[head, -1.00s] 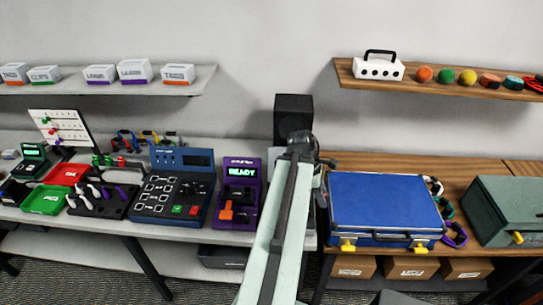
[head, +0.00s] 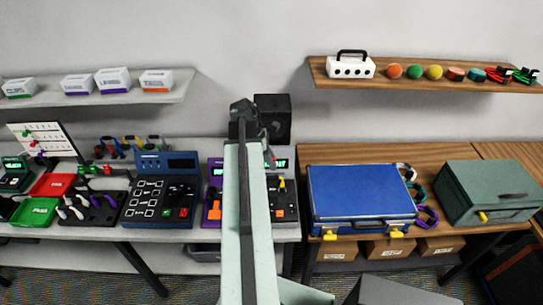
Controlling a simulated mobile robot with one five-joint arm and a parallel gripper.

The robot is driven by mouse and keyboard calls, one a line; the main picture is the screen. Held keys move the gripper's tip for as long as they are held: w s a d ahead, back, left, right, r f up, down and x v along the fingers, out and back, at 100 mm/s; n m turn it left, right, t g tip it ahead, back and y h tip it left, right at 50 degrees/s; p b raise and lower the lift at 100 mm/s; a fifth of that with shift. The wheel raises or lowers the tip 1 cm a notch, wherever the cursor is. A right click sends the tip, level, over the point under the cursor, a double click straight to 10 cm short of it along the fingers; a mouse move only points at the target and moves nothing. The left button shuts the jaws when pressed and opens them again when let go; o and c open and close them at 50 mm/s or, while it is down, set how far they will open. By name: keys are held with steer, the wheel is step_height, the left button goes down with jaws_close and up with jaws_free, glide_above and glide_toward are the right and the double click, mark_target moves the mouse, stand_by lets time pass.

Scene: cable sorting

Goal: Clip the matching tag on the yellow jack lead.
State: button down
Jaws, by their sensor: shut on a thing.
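My arm reaches up the middle of the head view, and my gripper (head: 266,140) is a dark shape in front of the black speaker. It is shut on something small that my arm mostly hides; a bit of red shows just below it. Looped leads (head: 135,145) in blue, yellow and other colours hang at the back of the left table, the yellow one among them. A white board (head: 42,140) at far left carries red, green and purple pieces, perhaps tags. White and purple pieces lie on a black tray (head: 103,220). I cannot tell which tag matches.
Behind my arm stand a purple device (head: 213,190) and a grey one with a yellow part (head: 283,200). A blue keypad device (head: 160,190), red tray (head: 52,184) and green tray (head: 20,211) are left. A blue case (head: 360,192) and green box (head: 485,190) fill the right table.

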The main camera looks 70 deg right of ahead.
mark_target(274, 177)
steer(key=shift+f+b, duration=2.3)
steer(key=shift+f, duration=0.15)
steer(key=shift+s, duration=0.2)
steer(key=shift+f, duration=0.15)
steer(key=shift+f+b, duration=0.4)
steer(key=shift+b, duration=0.15)
steer(key=shift+f+b, duration=0.4)
steer(key=c, duration=1)
jaws_free()
steer(key=shift+c, duration=0.2)
